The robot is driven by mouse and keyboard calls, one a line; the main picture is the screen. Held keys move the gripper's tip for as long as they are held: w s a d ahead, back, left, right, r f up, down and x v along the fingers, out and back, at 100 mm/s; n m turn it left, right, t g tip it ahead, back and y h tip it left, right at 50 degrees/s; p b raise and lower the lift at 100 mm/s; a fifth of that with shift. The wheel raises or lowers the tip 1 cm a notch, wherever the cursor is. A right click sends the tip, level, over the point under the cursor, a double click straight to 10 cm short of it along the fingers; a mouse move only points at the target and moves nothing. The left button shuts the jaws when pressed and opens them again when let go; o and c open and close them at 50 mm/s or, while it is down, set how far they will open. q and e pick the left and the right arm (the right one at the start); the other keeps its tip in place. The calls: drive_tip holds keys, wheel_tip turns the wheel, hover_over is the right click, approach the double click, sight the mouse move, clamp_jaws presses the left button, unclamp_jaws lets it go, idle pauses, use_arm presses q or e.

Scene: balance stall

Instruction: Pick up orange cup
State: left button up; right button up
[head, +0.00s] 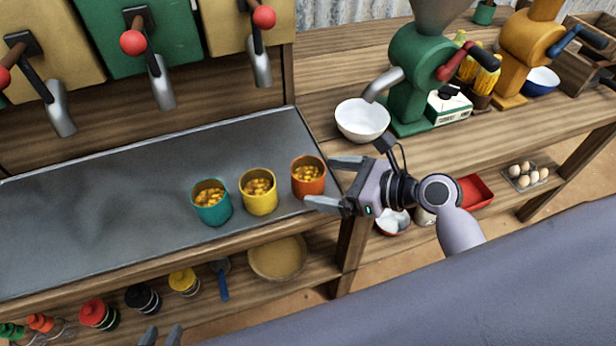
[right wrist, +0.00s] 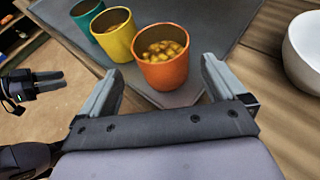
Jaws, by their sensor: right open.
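The orange cup (head: 309,181), filled with yellow chunks, stands upright at the right end of the grey metal counter. My right gripper (head: 331,181) is open, its two fingers pointing at the cup from the right. In the right wrist view the orange cup (right wrist: 163,72) shows between and just beyond the open fingertips (right wrist: 160,82), with nothing held. My left gripper (head: 161,336) shows only its fingertips at the bottom edge of the head view, apart and empty. It also appears at the left of the right wrist view (right wrist: 58,82).
A yellow cup (head: 259,201) and a teal cup (head: 211,213), also filled, stand left of the orange cup. A white bowl (head: 362,122) stands on the wooden table to the right, by a green grinder (head: 411,80). The counter's left part is clear.

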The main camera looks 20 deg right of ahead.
sight(310, 176)
drive_tip(key=x, duration=0.5)
drive_tip(key=shift+w+d+r, duration=0.1)
drive_tip(key=shift+w+r, duration=0.1)
drive_tip(key=shift+r, duration=0.1)
drive_tip(key=c, duration=1.1)
